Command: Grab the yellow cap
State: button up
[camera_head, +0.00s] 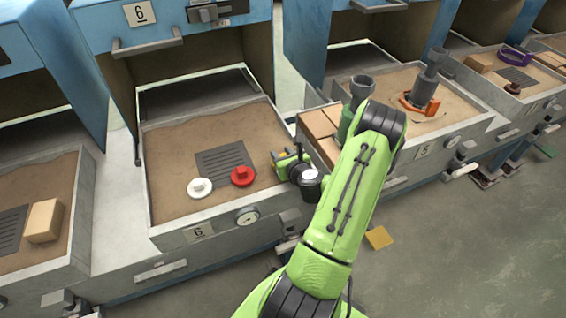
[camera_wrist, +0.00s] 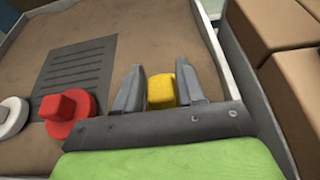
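The yellow cap (camera_wrist: 162,90) shows in the wrist view as a blocky knob between the two fingers of my gripper (camera_wrist: 161,82). Its lower part is hidden behind the gripper. The fingers look parted around it, with a narrow gap on the left side; contact on the right is unclear. In the head view, yellow (camera_head: 277,157) shows at the left of my gripper (camera_head: 284,162), near the right wall of the sand tray numbered 6. The wrist hides much of the cap there.
A red cap (camera_head: 242,176) and a white cap (camera_head: 200,188) sit left of my gripper, near a dark grate (camera_head: 225,160) in the sand tray (camera_head: 290,120). Brown blocks (camera_head: 318,124) stand just beyond the tray's right wall. The sand at the back is clear.

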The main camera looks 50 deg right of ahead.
aim_at(282, 155)
jog(key=c, duration=0.6)
notch_tip(282, 155, up, 10)
jog(key=p, duration=0.5)
jog(key=shift+p, duration=0.35)
